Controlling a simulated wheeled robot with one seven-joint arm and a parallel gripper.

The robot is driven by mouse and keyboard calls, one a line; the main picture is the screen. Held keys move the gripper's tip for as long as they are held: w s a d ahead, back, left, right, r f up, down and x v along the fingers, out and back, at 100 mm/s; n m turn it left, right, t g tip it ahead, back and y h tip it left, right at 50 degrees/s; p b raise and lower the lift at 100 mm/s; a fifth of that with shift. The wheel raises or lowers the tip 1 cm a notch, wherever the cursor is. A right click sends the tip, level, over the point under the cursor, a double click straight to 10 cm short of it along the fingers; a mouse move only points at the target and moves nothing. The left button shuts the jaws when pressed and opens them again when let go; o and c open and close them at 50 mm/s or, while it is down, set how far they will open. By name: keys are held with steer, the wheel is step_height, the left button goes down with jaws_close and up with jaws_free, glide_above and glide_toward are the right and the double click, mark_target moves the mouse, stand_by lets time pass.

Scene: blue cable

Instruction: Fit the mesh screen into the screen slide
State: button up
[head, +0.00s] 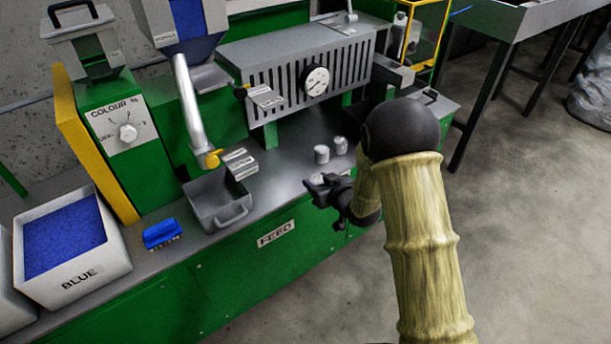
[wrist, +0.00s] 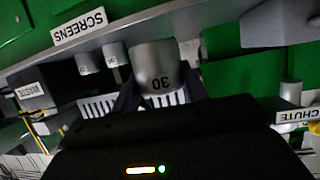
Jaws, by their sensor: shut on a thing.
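My gripper (head: 322,188) is over the grey bench top, in front of two small grey cylinders (head: 321,154) (head: 341,145). In the wrist view, my gripper (wrist: 160,92) is shut on a grey cylinder marked 30 (wrist: 155,62), which I take to be the mesh screen. Its mesh face does not show. Two other grey cylinders (wrist: 89,63) (wrist: 115,55) stand beside it near a SCREENS label (wrist: 79,26). I cannot single out the screen slide with certainty in either view; my arm covers part of the machine's right end.
A slotted grey housing with a gauge (head: 300,72) stands behind the cylinders. A grey pan (head: 218,200), a blue brush (head: 161,233) and a bin marked BLUE (head: 68,240) are to the left. CHUTE (wrist: 297,115) and WASTE (wrist: 27,90) labels show in the wrist view.

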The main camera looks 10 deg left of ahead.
steer(key=d+f+m+t+h, duration=0.1)
steer(key=d+f+m+h, duration=0.2)
steer(key=d, duration=0.6)
steer(key=d+f+m+t+h, duration=0.1)
steer(key=d+f+m+h, duration=0.1)
steer(key=d+f, duration=0.4)
steer(key=s+d+f+m+t+h, duration=0.1)
steer(key=d+f+m+h, duration=0.2)
steer(key=d, duration=0.9)
steer(key=shift+f+m+t+h, duration=0.3)
steer(key=shift+f+t+h, duration=0.1)
steer(key=shift+f+h, duration=0.4)
steer(key=shift+f, duration=0.1)
